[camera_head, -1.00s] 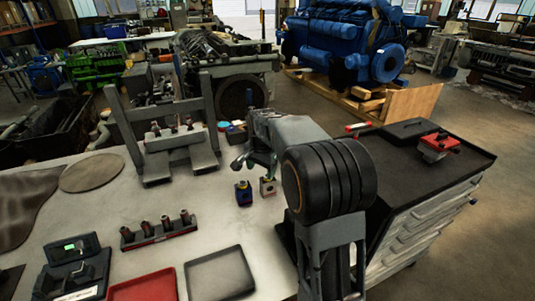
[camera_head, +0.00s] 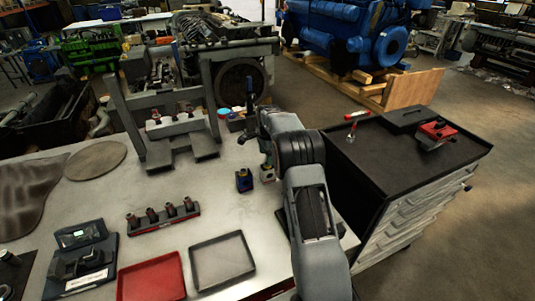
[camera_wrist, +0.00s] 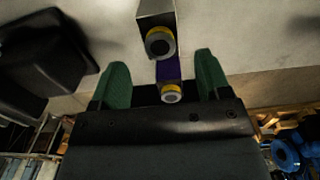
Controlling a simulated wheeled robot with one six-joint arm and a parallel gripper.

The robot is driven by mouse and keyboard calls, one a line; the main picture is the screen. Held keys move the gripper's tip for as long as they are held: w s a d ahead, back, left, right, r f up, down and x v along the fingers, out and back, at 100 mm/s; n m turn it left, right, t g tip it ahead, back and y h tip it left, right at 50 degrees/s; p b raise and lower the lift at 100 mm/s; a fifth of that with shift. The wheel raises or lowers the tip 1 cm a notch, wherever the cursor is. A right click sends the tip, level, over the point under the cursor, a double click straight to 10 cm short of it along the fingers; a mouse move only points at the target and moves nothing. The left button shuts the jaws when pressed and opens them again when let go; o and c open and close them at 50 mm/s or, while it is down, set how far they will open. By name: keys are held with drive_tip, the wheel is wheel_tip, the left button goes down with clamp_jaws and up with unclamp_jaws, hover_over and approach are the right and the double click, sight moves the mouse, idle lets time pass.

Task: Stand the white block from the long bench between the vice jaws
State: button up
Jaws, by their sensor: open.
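In the wrist view the white block (camera_wrist: 155,13) is at the top centre, with a yellow ring and dark round end. The blue block (camera_wrist: 168,70) shows below it, between the fingers in the picture. My gripper (camera_wrist: 162,78) is open and empty, its two green fingers apart. In the head view my gripper (camera_head: 267,158) is at the white block, partly hiding it; contact cannot be told. The red vice (camera_head: 437,131) sits on the tool cabinet; its jaw gap is unclear.
The dark-topped tool cabinet (camera_head: 375,165) stands right of the bench, with a red-handled tool (camera_head: 355,116) and black case on top. A grey stand (camera_head: 180,135), a rack of brown parts (camera_head: 163,217), a red tray (camera_head: 152,278) and grey tray (camera_head: 222,262) occupy the bench.

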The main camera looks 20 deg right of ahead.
drive_tip(key=shift+f+b, duration=2)
drive_tip(key=shift+f, duration=1.55)
drive_tip(key=c, duration=0.9)
drive_tip(key=shift+r, duration=0.15)
drive_tip(key=shift+r, duration=0.1)
drive_tip(key=shift+r+p, duration=1.7)
drive_tip(key=shift+r, duration=0.65)
